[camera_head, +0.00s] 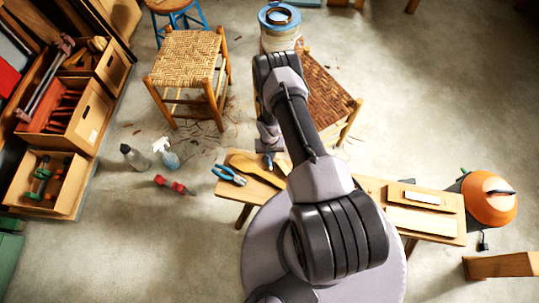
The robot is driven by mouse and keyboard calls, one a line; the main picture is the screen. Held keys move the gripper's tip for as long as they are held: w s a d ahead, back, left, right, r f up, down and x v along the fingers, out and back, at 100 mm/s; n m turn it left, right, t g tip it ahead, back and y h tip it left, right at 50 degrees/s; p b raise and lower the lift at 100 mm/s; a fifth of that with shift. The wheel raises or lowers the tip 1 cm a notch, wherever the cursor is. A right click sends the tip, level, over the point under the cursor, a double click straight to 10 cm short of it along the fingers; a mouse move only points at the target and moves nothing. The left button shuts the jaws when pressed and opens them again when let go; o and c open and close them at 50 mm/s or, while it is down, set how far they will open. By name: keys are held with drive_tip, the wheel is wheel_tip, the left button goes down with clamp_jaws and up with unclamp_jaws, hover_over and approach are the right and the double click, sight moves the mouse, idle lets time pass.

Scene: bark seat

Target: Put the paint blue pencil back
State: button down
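I cannot make out a blue pencil in this view; it may be too small to tell or hidden behind my arm. My gripper (269,157) points down at the far end of my arm, above or beside the back edge of the low wooden bench (250,194). Its fingers are small and dark, and I cannot tell whether they are open or shut, or hold anything. Blue-handled pliers (229,175) lie on the left part of the bench. My arm hides the bench's middle.
A woven stool (188,60) and a brown-seated chair (325,92) stand behind the bench. Open tool drawers (88,118) line the left. A spray bottle (166,154) and red tool (175,185) are on the floor. An orange machine (489,205) stands right.

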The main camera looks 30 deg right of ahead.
drive_tip(key=shift+f, duration=0.25)
idle(0.3)
drive_tip(key=c, duration=1.3)
unclamp_jaws()
drive_tip(key=shift+c, duration=0.2)
drive_tip(key=shift+r, duration=0.1)
wheel_tip(320, 180, up, 17)
drive_tip(key=p, duration=0.6)
drive_tip(key=shift+s+p, duration=0.3)
drive_tip(key=shift+a+r, duration=0.1)
